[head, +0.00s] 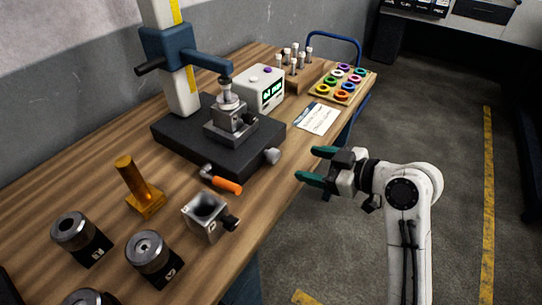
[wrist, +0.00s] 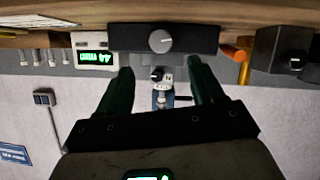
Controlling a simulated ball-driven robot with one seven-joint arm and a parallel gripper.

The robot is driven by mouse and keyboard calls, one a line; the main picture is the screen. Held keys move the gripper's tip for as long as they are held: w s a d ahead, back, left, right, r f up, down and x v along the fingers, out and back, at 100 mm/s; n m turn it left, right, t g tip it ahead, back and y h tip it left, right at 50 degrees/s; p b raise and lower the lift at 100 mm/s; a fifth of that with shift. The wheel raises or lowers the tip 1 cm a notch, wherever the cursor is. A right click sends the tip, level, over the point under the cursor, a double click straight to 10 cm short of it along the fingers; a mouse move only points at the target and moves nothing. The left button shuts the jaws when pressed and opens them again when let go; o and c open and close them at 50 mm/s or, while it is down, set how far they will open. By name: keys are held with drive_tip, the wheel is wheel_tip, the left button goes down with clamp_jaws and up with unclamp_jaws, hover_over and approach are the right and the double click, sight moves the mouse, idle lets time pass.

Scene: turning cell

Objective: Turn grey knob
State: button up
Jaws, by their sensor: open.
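The grey knob (head: 272,156) sits on the front side of a black base (head: 172,137) on the wooden bench. In the wrist view, which looks upside down, the grey knob (wrist: 160,41) faces the camera with a light pointer line across it. My gripper (head: 311,164) has green fingers, open and empty, off the bench edge to the right of the knob and pointing toward it. In the wrist view, my gripper (wrist: 160,68) shows its fingers spread, with the knob roughly centred between their lines and apart from them.
A grey block with a bore (head: 203,215), a brass post (head: 138,188) and dark round holders stand nearer. A display box (head: 262,88) stands behind. The floor right of the bench is clear.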

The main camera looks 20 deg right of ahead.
sight(277, 157)
drive_tip(key=p+x, duration=0.1)
drive_tip(key=x, duration=0.9)
drive_tip(key=shift+w+a+f, duration=0.1)
drive_tip(key=shift+w+a, duration=0.1)
drive_tip(key=shift+w, duration=0.05)
drive_tip(key=c, duration=1.1)
